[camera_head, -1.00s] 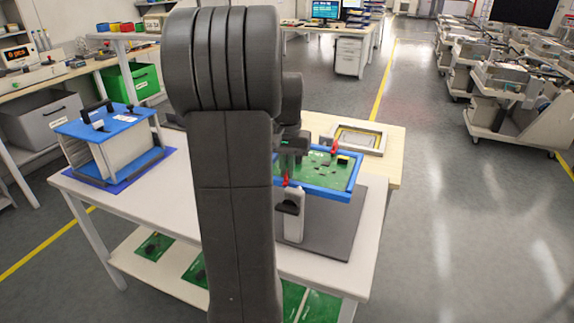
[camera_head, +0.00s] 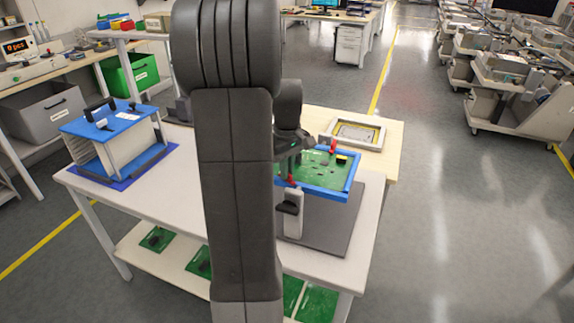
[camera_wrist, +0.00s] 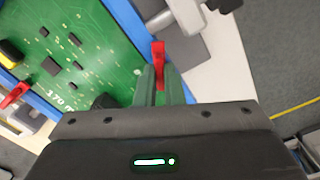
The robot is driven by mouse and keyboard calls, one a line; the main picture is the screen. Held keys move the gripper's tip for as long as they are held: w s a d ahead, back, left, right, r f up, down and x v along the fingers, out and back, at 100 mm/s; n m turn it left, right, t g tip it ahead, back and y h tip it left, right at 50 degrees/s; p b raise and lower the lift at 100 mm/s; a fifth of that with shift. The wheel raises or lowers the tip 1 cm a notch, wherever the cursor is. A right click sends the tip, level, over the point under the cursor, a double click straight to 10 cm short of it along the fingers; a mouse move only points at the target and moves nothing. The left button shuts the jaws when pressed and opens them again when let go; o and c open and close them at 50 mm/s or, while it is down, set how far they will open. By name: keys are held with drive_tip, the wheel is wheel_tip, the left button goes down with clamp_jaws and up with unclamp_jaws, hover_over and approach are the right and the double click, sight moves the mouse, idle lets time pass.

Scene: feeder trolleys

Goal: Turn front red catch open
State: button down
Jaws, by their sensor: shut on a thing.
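The front red catch (camera_head: 291,181) is at the near left corner of the blue frame (camera_head: 325,194), which holds a green circuit board (camera_head: 315,172). In the wrist view the red catch (camera_wrist: 158,52) sits between the two greenish fingers of my gripper (camera_wrist: 160,76), its red end sticking out past them. My gripper is shut on it. A second red catch (camera_head: 333,146) stands at the far side of the frame. It also shows at the left of the wrist view (camera_wrist: 15,95). My arm hides part of the frame's left side in the head view.
A white post with a black handle (camera_head: 291,207) stands just in front of the frame, on a grey mat (camera_head: 335,235). A blue-topped rack (camera_head: 112,125) stands left on the same white table. A framed panel (camera_head: 357,133) lies behind.

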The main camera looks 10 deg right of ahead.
drive_tip(key=n+p, duration=0.1)
drive_tip(key=n, duration=0.4)
drive_tip(key=shift+r, duration=0.1)
drive_tip(key=shift+n, duration=0.4)
drive_tip(key=c, duration=1.5)
unclamp_jaws()
drive_tip(key=shift+c, duration=0.2)
wheel_tip(320, 180, up, 14)
drive_tip(key=shift+f, duration=0.25)
wheel_tip(320, 180, down, 14)
drive_tip(key=shift+r, duration=0.1)
